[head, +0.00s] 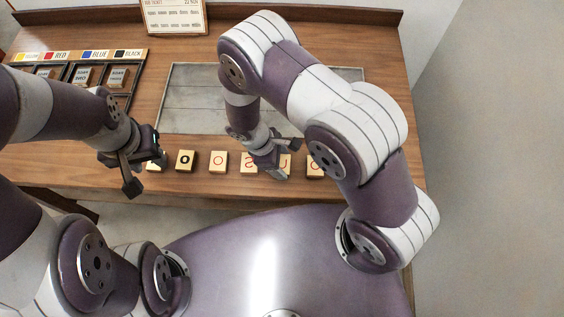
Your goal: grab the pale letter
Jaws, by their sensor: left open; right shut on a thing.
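A row of pale square letter blocks lies along the table's front edge. One block (186,160) bears a black O, another block (219,161) bears a red O, and the block beside it (249,161) bears a red letter like an S. My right gripper (279,170) is shut on a pale letter block (286,161), which it partly covers; its letter is mostly hidden. A further block (315,163) on the right is partly hidden by my arm. My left gripper (145,167) is open beside the leftmost block (156,163), which it partly hides.
A grey panel (190,100) is set in the wooden table (385,80) behind the blocks. At the left stands a rack of blocks (83,76) with yellow, red, blue and black labels. A white job ticket (175,16) stands at the back.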

